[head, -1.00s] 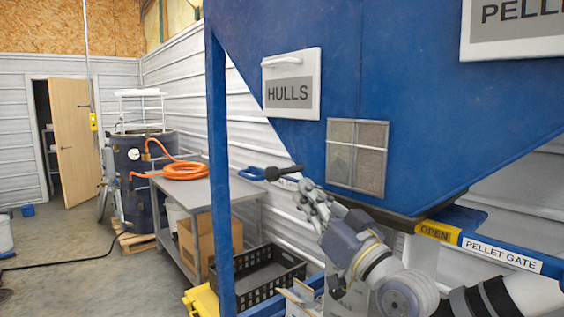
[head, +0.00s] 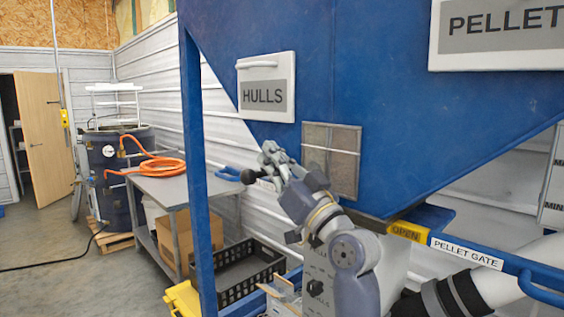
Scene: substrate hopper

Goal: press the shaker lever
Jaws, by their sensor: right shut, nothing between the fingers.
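The lever shows as a black ball knob (head: 249,176) on a short dark rod, left of the hopper's sloping underside. My right gripper (head: 268,154) is shut and empty. In the picture its fingertips are just above and to the right of the knob, over the rod's right part. The gripper hides where the rod leads, and I cannot tell whether it touches the rod. My left gripper is not in view.
The blue hopper (head: 370,75) fills the upper right, with a blue post (head: 195,160) at its left. A pellet gate bar (head: 468,252) runs at lower right. A steel table (head: 160,187) with an orange hose (head: 150,166) and a black crate (head: 240,275) stand left and below.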

